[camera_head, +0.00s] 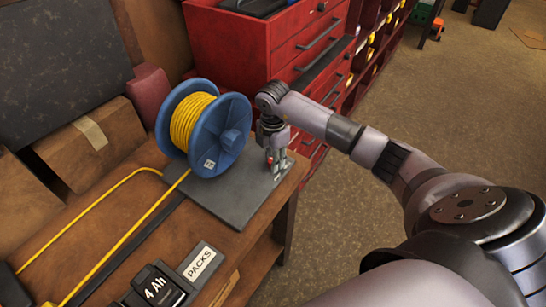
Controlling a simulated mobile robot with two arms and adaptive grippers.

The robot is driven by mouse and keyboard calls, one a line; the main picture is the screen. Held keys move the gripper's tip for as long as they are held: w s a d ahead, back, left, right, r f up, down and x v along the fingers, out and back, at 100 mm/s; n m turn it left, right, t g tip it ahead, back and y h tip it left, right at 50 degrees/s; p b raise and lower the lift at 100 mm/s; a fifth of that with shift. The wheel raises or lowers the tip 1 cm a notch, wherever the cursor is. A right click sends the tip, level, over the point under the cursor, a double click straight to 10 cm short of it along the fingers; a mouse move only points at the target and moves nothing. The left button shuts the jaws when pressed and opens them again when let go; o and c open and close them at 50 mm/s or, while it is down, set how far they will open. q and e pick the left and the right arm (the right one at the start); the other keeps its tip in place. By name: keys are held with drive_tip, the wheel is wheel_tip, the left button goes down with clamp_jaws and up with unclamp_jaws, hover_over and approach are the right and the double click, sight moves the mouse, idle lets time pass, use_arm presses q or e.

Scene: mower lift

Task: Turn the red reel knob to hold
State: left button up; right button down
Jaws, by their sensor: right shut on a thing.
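A blue reel (226,134) wound with yellow cord (190,120) stands on a dark grey base plate (225,196) on the wooden bench. My right gripper (277,168) points down over the plate's right end, just right of the reel. It is shut on the small red knob (270,163); the fingers hide most of the knob, so its turned position cannot be read. Any hold marking there is too small to read. My left gripper is not in view.
A red drawer cabinet (290,45) stands close behind my right gripper. Cardboard boxes (92,140) stand left of the reel. Open floor (345,220) lies to the right.

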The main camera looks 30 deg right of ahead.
drive_tip(key=m+p, duration=0.2)
drive_tip(key=m, duration=0.4)
drive_tip(key=shift+r+m, duration=0.15)
drive_tip(key=shift+m, duration=0.15)
drive_tip(key=m+p, duration=0.2)
drive_tip(key=m, duration=0.4)
drive_tip(key=shift+p, duration=0.3)
drive_tip(key=shift+w, duration=0.1)
drive_tip(key=c, duration=1.3)
unclamp_jaws()
wheel_tip(320, 180, up, 12)
drive_tip(key=shift+f, duration=0.1)
